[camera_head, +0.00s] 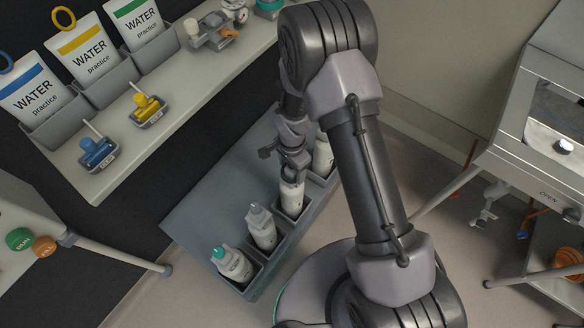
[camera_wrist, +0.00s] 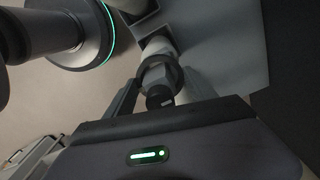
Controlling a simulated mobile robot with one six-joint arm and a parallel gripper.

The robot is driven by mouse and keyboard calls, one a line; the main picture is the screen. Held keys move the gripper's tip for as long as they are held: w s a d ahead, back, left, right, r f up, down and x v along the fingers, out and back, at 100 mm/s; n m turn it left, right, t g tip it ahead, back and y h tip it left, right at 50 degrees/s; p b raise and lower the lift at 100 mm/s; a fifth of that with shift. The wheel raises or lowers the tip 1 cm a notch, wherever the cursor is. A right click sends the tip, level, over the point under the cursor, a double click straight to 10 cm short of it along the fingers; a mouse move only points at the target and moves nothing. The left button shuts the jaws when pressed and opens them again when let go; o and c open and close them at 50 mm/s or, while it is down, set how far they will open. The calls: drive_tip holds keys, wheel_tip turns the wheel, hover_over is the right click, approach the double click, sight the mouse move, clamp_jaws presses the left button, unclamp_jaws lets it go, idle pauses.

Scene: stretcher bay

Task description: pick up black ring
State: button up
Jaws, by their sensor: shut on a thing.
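My gripper (camera_head: 291,163) points down over a white bottle (camera_head: 292,199) in the grey low rack. It is shut on a dark ring-shaped piece (camera_wrist: 160,76), which I take as the black ring, at the top of that bottle. In the wrist view the white bottle (camera_wrist: 157,45) extends beyond the ring, and a dark round tip shows at the near side. In the head view the ring is mostly hidden by the gripper and is too small to tell from it. I cannot tell whether the ring is still touching the bottle.
The rack (camera_head: 205,200) also holds a bottle with a teal top (camera_head: 232,264), one with a grey top (camera_head: 261,227) and one partly behind my arm (camera_head: 323,155). A shelf (camera_head: 185,128) with water pouches stands at upper left. A metal cabinet (camera_head: 510,150) stands at right.

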drive_tip(key=shift+r+p, duration=2.4)
drive_tip(key=shift+r, duration=1.7)
